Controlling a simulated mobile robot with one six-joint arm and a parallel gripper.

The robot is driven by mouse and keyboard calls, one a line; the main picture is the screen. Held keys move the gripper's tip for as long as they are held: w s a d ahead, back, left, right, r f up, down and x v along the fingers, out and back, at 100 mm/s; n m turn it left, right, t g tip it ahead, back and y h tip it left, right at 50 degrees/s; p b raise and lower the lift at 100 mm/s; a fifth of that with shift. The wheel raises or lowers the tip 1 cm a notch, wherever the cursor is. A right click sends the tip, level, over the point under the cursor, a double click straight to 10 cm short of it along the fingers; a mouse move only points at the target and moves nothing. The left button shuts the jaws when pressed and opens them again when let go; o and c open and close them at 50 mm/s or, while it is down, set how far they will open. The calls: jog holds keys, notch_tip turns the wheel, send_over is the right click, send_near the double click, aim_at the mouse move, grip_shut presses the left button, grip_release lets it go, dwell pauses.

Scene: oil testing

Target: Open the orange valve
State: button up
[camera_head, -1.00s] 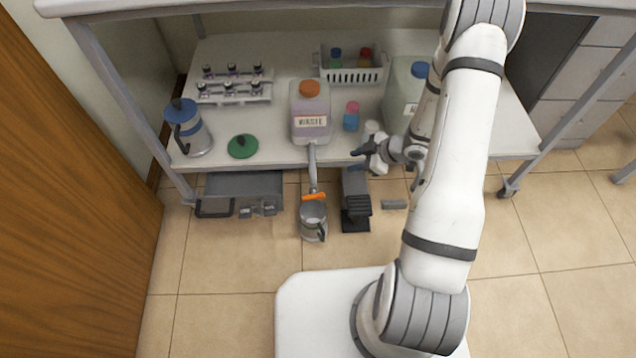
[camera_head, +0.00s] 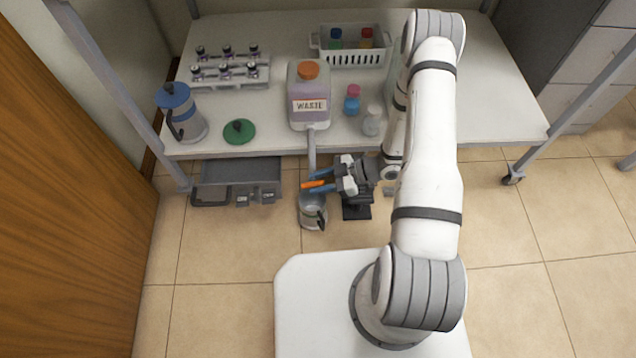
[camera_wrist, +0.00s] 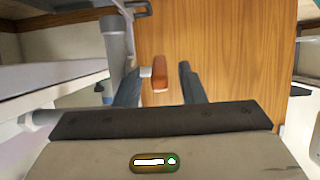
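The orange valve (camera_head: 313,184) is a small handle on the grey pipe (camera_head: 311,150) that comes down from the waste container (camera_head: 308,100). My gripper (camera_head: 322,182) is beside the valve, with its blue fingers pointing left at it. In the wrist view the orange valve handle (camera_wrist: 160,73) stands between the two fingers of my gripper (camera_wrist: 157,80). The fingers are apart, with a gap to the right of the handle. The left finger is close to the handle; I cannot tell whether it touches. A metal jug (camera_head: 312,212) with a dark handle is below the valve.
The shelf holds a blue-lidded jug (camera_head: 186,122), a green lid (camera_head: 239,131), a vial rack (camera_head: 228,77), a white basket (camera_head: 352,58) and small bottles (camera_head: 352,104). A grey tray (camera_head: 240,172) sits below the shelf edge. Open floor lies in front.

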jog(key=shift+a+f, duration=0.1)
jog(key=shift+a, duration=0.15)
grip_shut()
